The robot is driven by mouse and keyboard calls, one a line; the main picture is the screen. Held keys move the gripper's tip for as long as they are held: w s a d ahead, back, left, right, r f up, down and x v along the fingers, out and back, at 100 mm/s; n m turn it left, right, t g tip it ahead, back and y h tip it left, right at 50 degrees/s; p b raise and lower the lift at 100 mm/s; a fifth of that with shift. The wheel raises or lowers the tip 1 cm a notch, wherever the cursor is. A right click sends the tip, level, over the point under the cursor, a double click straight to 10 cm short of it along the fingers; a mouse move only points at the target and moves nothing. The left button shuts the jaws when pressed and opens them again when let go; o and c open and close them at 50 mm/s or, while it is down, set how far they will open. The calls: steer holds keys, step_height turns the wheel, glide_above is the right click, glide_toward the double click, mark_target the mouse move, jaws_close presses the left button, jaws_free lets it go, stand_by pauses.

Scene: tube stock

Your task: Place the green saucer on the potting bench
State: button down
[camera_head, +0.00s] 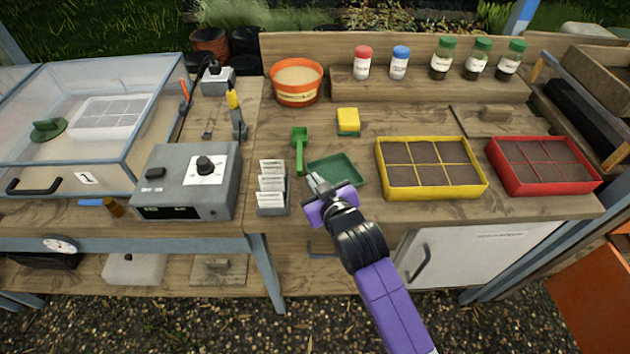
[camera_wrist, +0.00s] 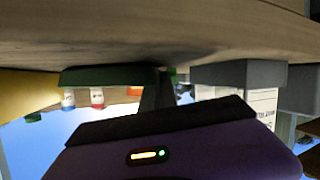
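A shallow, square green saucer (camera_head: 345,167) is at the front of the wooden potting bench (camera_head: 370,211), left of the yellow tray. My gripper (camera_head: 316,181) is at the saucer's near left edge, low over the bench. In the wrist view, which is upside down, the saucer's green side (camera_wrist: 110,76) shows close beside a dark finger of my gripper (camera_wrist: 158,92). The fingers look close together, but whether they pinch the saucer's rim is unclear. My gripper hides part of the saucer's near edge.
A grey label holder (camera_head: 272,208) stands just left of my gripper, and a green scoop (camera_head: 299,150) lies behind it. The yellow tray (camera_head: 432,194) and red tray (camera_head: 548,188) are right. A yellow sponge (camera_head: 348,121) and orange pot (camera_head: 297,92) stand behind.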

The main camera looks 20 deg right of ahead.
steer(key=c, duration=2)
jaws_free()
steer(key=shift+f, duration=0.15)
steer(key=shift+c, duration=0.2)
steer(key=o, duration=0.4)
steer(key=shift+r, duration=0.2)
steer(key=v, duration=1.2)
